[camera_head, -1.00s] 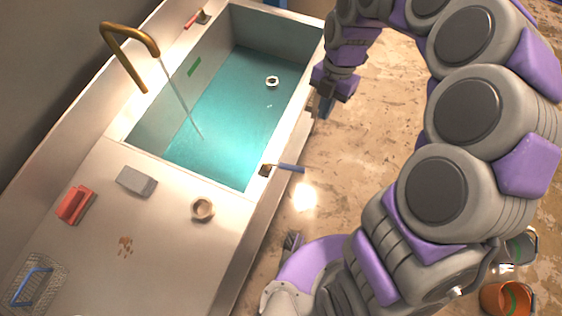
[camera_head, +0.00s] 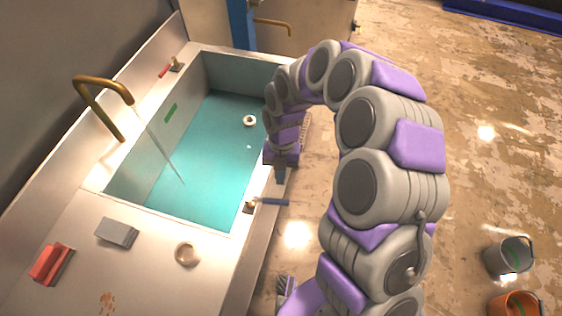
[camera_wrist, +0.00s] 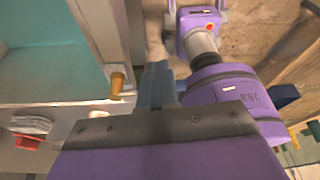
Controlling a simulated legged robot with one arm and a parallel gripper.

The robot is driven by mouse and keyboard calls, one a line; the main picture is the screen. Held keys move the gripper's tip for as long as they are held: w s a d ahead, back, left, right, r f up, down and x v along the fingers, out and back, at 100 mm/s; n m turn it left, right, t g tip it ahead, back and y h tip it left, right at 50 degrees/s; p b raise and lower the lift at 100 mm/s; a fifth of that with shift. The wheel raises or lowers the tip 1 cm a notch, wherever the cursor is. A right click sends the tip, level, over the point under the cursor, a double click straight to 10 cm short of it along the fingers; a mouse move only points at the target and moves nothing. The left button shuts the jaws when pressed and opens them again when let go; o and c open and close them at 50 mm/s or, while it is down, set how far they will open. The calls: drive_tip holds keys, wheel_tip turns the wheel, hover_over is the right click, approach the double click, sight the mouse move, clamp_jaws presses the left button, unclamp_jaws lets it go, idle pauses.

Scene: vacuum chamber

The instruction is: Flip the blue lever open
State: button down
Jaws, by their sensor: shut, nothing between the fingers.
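The blue lever (camera_head: 272,201) sits at the near right corner of the sink (camera_head: 235,212), its handle sticking out to the right past the counter edge over the floor. Its mount (camera_head: 250,206) is on the rim. My gripper (camera_head: 281,174) is shut and empty, pointing down just beyond the lever in the head view, with a small gap apparent between them. In the wrist view my blue-grey fingers (camera_wrist: 157,82) are together, and a brass-coloured piece (camera_wrist: 118,83) stands on the rim to their left. I cannot clearly make out the blue handle there.
A brass faucet (camera_head: 104,98) runs water into the sink. A red lever (camera_head: 165,70) is at the far corner. A grey block (camera_head: 116,233), a red brush-like object (camera_head: 52,264) and a ring (camera_head: 187,254) lie on the counter. Buckets (camera_head: 508,258) stand on the floor at right.

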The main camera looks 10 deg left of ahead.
sight(267, 202)
drive_tip(key=s, duration=0.3)
drive_tip(key=shift+s+f+b, duration=0.2)
drive_tip(key=shift+s+b, duration=0.05)
drive_tip(key=shift+b, duration=0.05)
drive_tip(key=shift+d, duration=0.1)
drive_tip(key=shift+s+d+m+y+p, duration=0.1)
drive_tip(key=shift+s+m+y+p, duration=0.3)
drive_tip(key=shift+s+m+p, duration=0.55)
drive_tip(key=shift+w+m+b, duration=0.15)
drive_tip(key=shift+m+b, duration=0.1)
drive_tip(key=shift+b, duration=0.15)
